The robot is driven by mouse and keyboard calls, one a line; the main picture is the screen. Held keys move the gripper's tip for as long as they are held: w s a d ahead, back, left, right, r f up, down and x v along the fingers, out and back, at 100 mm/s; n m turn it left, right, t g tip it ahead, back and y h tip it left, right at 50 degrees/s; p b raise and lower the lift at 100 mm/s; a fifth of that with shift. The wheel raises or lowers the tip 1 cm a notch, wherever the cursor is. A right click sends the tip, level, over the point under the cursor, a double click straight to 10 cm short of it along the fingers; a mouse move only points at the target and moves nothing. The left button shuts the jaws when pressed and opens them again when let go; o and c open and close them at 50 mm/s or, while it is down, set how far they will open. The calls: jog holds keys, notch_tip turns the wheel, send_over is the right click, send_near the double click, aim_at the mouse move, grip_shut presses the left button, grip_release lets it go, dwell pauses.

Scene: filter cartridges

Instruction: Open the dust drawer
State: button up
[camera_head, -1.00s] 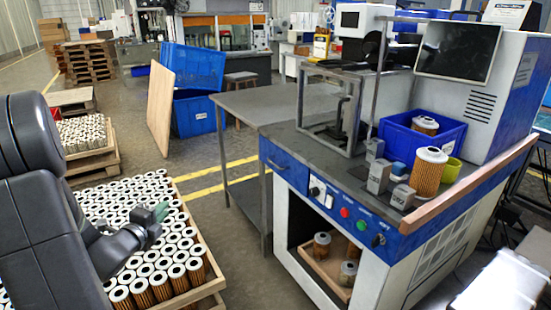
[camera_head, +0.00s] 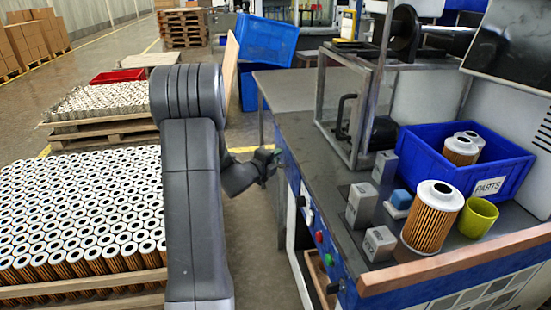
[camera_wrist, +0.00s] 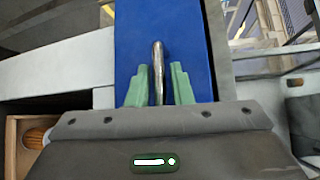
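The dust drawer's blue front (camera_wrist: 190,35) fills the middle of the wrist view. In the head view, a blue panel (camera_head: 293,172) shows at the near left end of the bench, partly hidden. A shiny metal handle (camera_wrist: 158,70) stands out from the drawer front. My gripper (camera_wrist: 159,85) has its green fingers on either side of the handle, with a small gap on each side, so it is open around it. In the head view my gripper (camera_head: 268,158) is close to the bench's left side. Whether the drawer is fully closed is hard to tell.
The bench top holds grey blocks (camera_head: 361,205), a filter cartridge (camera_head: 433,218), a yellow-green cup (camera_head: 478,218) and a blue parts bin (camera_head: 510,185). A wooden rail (camera_head: 450,260) edges the bench. Pallets of cartridges (camera_head: 80,215) stand left of my arm.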

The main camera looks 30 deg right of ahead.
grip_shut()
jog(key=shift+a, duration=0.1)
jog(key=w+a, duration=0.2)
jog(key=a, duration=0.8)
jog(key=w+a+b, duration=0.1)
jog(key=w+a, duration=0.2)
jog(key=a, duration=0.7)
jog(key=shift+a, duration=0.3)
grip_release()
